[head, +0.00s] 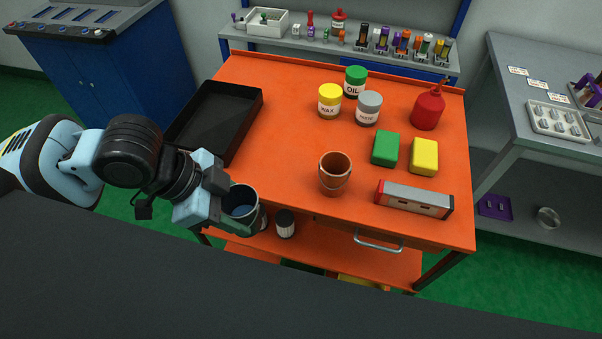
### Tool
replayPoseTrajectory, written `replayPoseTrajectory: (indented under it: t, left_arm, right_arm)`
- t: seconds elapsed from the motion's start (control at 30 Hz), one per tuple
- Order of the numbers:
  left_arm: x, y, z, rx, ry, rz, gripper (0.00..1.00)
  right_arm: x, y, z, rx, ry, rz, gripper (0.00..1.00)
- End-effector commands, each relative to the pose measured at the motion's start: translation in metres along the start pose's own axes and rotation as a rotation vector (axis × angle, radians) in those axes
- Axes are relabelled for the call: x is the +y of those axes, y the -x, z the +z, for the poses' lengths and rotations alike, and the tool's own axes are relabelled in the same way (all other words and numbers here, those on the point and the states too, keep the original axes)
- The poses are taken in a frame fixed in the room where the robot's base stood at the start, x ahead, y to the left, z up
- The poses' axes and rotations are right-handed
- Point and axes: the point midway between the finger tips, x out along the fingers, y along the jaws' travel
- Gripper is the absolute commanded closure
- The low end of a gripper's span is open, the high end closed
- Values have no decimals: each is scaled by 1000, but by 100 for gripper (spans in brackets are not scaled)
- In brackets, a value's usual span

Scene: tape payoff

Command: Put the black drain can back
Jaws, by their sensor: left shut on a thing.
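My left gripper (222,208) is shut on a dark open-topped can (243,201), which looks like the black drain can. The can is at the front left edge of the orange cart's top (290,165), and its inside looks bluish. The gripper hides part of the can's left side and lower part. I cannot tell from this view how high the can is above the lower shelf. My right gripper is not in view.
A black tray (250,104) lies at the top's left. A copper-coloured bucket (334,181), a grey-red level (413,199), green (385,149) and yellow (424,156) blocks and labelled jars stand right. A small dark jar (286,227) is on the lower shelf (340,259).

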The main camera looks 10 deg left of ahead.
Motion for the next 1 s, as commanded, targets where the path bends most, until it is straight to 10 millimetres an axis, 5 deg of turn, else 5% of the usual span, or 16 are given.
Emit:
replayPoseTrajectory:
  t: [0.27,1.0]
  left_arm:
    - [-4,0,-3,3,-5,5,81]
    - [-122,-54,-61,2,-4,4,81]
  right_arm:
    - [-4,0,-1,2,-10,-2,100]
    - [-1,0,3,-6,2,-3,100]
